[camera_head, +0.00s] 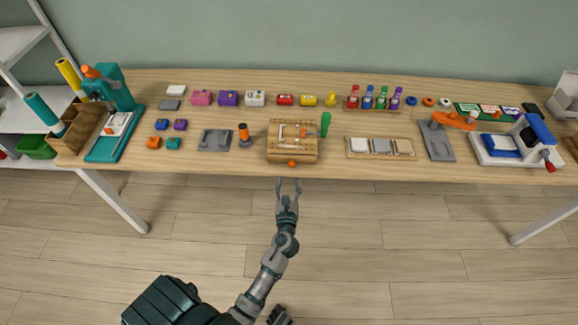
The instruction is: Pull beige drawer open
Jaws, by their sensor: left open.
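A beige wooden box (280,154) stands near the front edge of the table. Its drawer front faces me and bears an orange knob (292,164); the drawer looks closed. Small tools and light bars lie on top of the box. My left gripper (288,184) is open and empty, its fingers pointing at the table. It is just in front of the table edge, below the orange knob in the picture and apart from it.
The wooden table (230,169) holds a grey fixture (214,140) and an orange-topped part (244,135) left of the box. A green-handled tool (325,124) stands close at its right, then a tray of pale blocks (380,147). Floor before the table is clear.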

